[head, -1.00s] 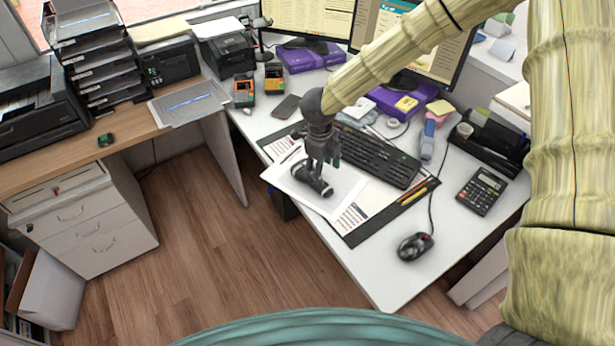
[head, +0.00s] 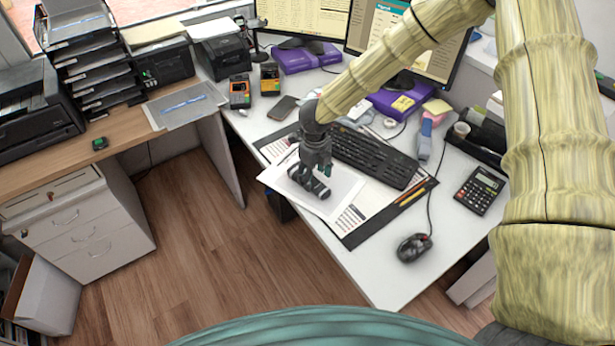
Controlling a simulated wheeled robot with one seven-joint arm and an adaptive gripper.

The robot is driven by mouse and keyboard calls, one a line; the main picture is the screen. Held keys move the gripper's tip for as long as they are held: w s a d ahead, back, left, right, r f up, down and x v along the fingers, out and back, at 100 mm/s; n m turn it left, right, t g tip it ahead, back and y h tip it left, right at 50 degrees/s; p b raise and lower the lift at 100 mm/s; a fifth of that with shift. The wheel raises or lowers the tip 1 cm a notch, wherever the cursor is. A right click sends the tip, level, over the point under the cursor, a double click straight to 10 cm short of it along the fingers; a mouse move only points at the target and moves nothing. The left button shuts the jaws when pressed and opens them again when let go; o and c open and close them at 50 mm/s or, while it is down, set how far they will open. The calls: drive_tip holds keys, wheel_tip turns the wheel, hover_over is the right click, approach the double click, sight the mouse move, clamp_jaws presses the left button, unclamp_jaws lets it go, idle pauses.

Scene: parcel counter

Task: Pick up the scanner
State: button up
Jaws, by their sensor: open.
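The scanner (head: 309,181), a small dark handheld device with lighter bands, lies on a white sheet of paper (head: 346,189) near the desk's front left edge. My gripper (head: 317,172) is open and points down at the scanner from above and behind it in the head view. Its dark fingers overlap the scanner's upper edge in the picture. I cannot tell whether they touch it or straddle it. The fingers hide part of the scanner.
A black keyboard (head: 372,157) lies close to the right of my gripper. A mouse (head: 414,247), a calculator (head: 480,191) and pens are further right. The desk's front right corner (head: 373,285) is clear.

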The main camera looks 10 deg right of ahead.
sight(315, 182)
drive_tip(key=shift+f, duration=1.6)
drive_tip(key=c, duration=1.2)
drive_tip(key=shift+c, duration=0.2)
drive_tip(key=shift+r, duration=0.15)
